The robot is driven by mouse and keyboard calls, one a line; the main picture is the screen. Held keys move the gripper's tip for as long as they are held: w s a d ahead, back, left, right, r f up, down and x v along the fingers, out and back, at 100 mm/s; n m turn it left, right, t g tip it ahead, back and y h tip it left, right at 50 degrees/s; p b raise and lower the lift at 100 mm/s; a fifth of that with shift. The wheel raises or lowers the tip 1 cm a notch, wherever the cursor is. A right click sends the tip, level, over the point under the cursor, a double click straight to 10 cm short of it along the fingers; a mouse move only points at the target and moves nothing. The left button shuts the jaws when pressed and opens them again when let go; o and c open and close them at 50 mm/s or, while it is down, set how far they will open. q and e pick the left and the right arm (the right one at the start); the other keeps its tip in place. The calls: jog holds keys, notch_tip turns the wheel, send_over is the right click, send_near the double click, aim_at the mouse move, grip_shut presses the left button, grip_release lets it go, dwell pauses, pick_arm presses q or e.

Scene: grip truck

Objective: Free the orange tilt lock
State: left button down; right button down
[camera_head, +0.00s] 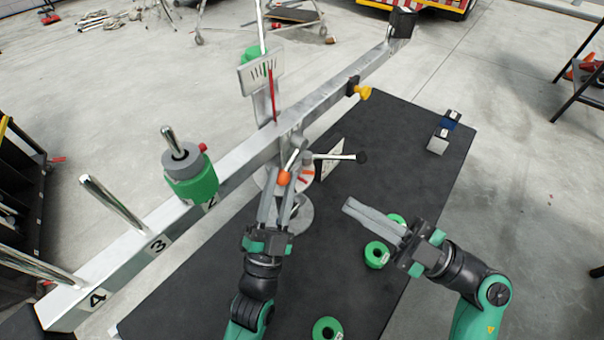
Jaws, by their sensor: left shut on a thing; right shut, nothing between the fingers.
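The orange tilt lock (284,178) is a small orange knob just below the pivot of the long grey beam (240,152). My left gripper (279,188) reaches up to it from below and is shut on it, one finger on each side. The fingers partly hide the knob and its mounting. My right gripper (348,206) is shut and empty, over the dark table to the right of the knob. A metal handle with a black tip (361,157) sticks out to the right just above the orange lock.
The beam carries numbered pegs and a green and grey weight stack (190,175) on the left, and a yellow knob (362,92) on the right. Green rings (377,254) and small blocks (438,144) lie on the dark table (420,180). The table's right side is mostly clear.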

jog(key=w+a, duration=0.7)
jog(key=a, duration=0.2)
jog(key=shift+a+f, duration=0.15)
jog(key=shift+a, duration=0.05)
dwell(0.3)
jog(key=shift+w+f, duration=0.4)
jog(key=shift+f, duration=0.1)
